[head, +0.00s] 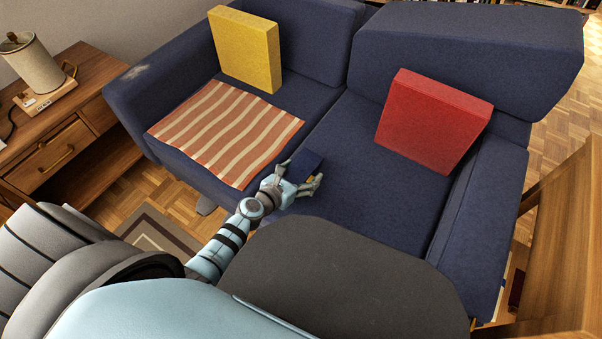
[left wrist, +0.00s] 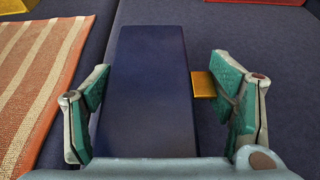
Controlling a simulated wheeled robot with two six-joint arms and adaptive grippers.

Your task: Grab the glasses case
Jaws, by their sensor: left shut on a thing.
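The glasses case (head: 306,164) is a dark navy box on the seat of the blue sofa. It shows large in the left wrist view (left wrist: 152,90), with a small gold piece (left wrist: 203,84) on its right side. My left gripper (head: 301,173) is shut on the case, with one finger on each side. In the left wrist view, the left green finger pad lies along the case and the right one meets the gold piece. I cannot tell whether the case is clear of the seat. My right gripper is not in view.
The blue sofa (head: 345,165) holds a striped orange cloth (head: 225,130), a yellow cushion (head: 245,50) and a red cushion (head: 432,120). A wooden side table (head: 85,85) with a lamp (head: 32,62) stands at left. Wooden furniture (head: 565,240) is at right.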

